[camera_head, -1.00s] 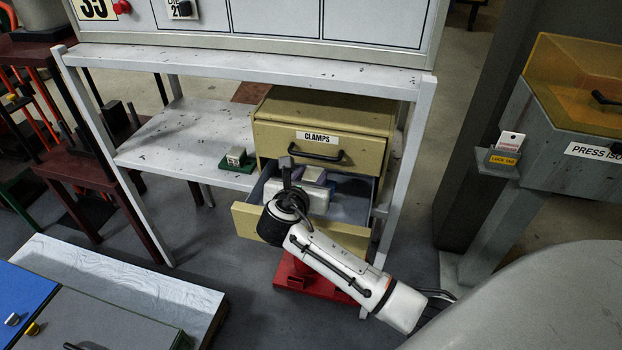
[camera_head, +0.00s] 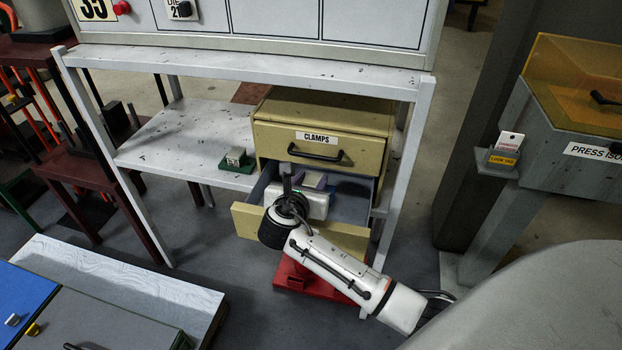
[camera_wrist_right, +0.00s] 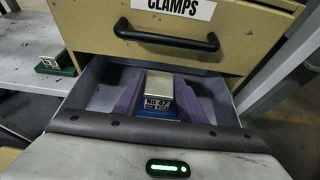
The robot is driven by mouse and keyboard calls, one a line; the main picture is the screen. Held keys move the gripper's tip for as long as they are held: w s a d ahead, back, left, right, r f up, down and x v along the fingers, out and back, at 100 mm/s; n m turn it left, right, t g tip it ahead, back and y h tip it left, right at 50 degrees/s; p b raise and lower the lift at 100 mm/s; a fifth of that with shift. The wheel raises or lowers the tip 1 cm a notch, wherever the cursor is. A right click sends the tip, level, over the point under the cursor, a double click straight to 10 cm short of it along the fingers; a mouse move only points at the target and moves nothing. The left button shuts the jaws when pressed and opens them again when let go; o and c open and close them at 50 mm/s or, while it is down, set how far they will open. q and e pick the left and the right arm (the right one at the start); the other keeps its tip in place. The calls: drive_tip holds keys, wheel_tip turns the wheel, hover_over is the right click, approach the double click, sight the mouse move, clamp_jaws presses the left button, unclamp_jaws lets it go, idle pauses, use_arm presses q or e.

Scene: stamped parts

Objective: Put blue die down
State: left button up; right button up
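The blue die (camera_wrist_right: 158,97) is a metal block with dark markings on a blue base. My left gripper is not in view.
A green-based die (camera_head: 236,159) sits on the shelf (camera_head: 190,135) left of the cabinet (camera_head: 320,118). It also shows in the wrist view (camera_wrist_right: 55,62). The drawer's right part is bare. White shelf legs (camera_head: 400,170) flank the cabinet.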

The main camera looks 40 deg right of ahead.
drive_tip(key=o, duration=0.3)
drive_tip(key=shift+r, duration=0.15)
drive_tip(key=shift+r, duration=0.4)
drive_tip(key=p+v, duration=0.1)
drive_tip(key=v, duration=1.1)
drive_tip(key=shift+r, duration=0.1)
